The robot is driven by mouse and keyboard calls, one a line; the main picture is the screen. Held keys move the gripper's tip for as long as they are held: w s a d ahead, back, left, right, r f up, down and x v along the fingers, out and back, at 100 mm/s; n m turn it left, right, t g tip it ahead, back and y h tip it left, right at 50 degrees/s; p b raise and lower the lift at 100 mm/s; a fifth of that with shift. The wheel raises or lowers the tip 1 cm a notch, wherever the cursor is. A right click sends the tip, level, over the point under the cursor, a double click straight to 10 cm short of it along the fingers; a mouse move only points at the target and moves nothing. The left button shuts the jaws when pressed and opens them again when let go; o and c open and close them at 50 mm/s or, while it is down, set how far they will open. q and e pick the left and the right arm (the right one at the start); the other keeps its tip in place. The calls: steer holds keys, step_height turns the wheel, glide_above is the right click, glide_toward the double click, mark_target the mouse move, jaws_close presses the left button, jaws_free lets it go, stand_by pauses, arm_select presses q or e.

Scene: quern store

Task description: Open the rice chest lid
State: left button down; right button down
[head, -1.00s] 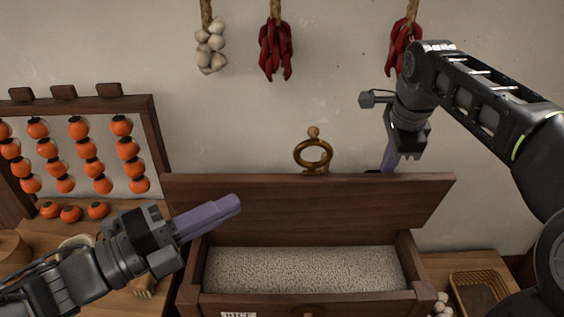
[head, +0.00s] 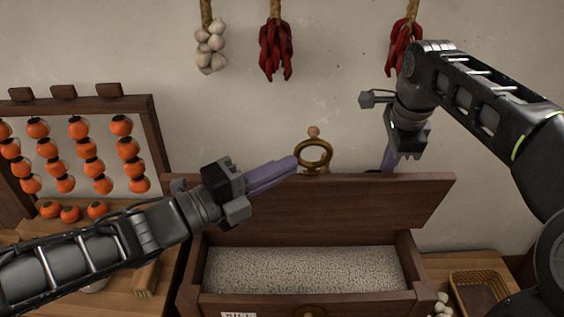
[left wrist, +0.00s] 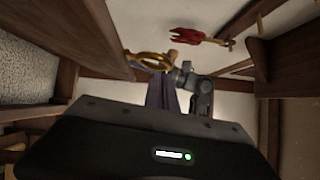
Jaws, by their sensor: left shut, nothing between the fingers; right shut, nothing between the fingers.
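The rice chest (head: 300,300) stands in the lower middle of the head view, full of pale grain (head: 300,270). Its wooden lid (head: 340,205) stands raised at the back, with a brass ring (head: 313,155) at its top edge. The ring also shows in the left wrist view (left wrist: 155,61). My left gripper (head: 296,163) is shut and empty, its purple fingers in front of the lid's upper edge and close to the ring; I cannot tell whether they touch. My right gripper (head: 388,160) points down at the lid's right top edge, its fingertips hidden behind the lid.
A rack of orange persimmons (head: 85,150) stands on the left. Garlic (head: 211,48) and red chillies (head: 276,50) hang on the wall. A wicker basket (head: 480,293) sits on the right beside the chest.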

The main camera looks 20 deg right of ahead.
mark_target(295, 151)
arm_select(q)
steer(key=shift+w+d+f, duration=0.1)
steer(key=shift+w+d, duration=0.2)
steer(key=shift+w, duration=0.3)
steer(key=shift+w+d+r, duration=0.15)
steer(key=shift+w, duration=0.25)
steer(key=shift+w+d+r, duration=0.1)
steer(key=shift+w, duration=0.3)
